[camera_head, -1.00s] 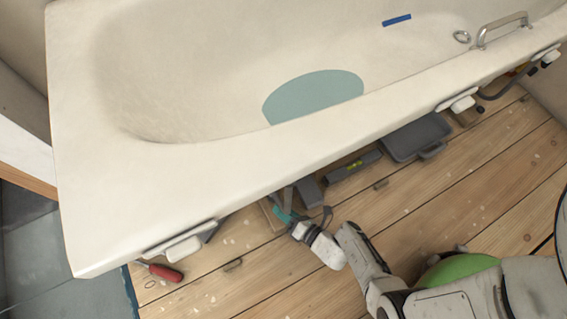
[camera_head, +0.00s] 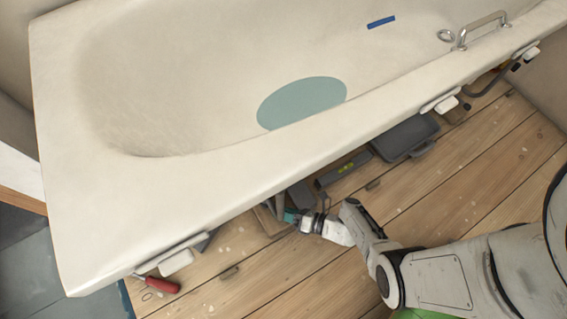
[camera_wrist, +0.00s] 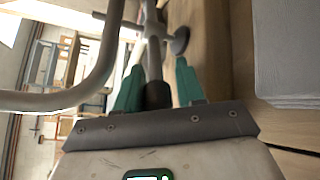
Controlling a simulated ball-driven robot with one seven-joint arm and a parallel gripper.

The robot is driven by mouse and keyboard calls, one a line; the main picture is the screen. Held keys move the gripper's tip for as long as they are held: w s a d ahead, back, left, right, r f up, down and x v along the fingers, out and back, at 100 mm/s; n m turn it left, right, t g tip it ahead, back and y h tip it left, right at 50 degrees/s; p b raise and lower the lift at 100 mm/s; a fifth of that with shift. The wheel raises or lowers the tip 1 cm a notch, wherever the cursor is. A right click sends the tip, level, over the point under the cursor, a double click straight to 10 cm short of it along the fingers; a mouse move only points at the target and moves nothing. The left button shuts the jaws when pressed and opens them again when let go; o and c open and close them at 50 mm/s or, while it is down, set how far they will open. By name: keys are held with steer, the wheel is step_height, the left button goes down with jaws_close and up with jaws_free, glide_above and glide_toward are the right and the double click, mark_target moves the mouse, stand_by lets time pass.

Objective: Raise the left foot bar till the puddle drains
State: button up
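The puddle (camera_head: 302,102) is a blue-green oval on the floor of the white bathtub (camera_head: 110,195). My gripper (camera_head: 290,216) is low at the tub's near edge, partly under the rim. In the wrist view its two teal fingers (camera_wrist: 158,84) stand apart on either side of a grey metal bar (camera_wrist: 154,62) with a dark end. A crosspiece and a round foot pad show on that bar. A narrow gap shows beside the right finger; contact on the left side is unclear. In the head view the bar is mostly hidden by the rim and my gripper.
A curved grey tube (camera_wrist: 104,62) passes close to the left finger. Under the rim lie a dark block (camera_head: 300,194), a spirit level (camera_head: 344,169) and a grey case (camera_head: 404,138). A red-handled tool (camera_head: 162,285) lies at left.

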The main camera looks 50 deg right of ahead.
steer(key=shift+s+d+r, duration=0.1)
steer(key=shift+s+r, duration=0.05)
steer(key=shift+s, duration=0.1)
steer(key=p+v, duration=0.2)
steer(key=v, duration=0.8)
steer(key=shift+s+p, duration=0.15)
steer(key=shift+p, duration=0.25)
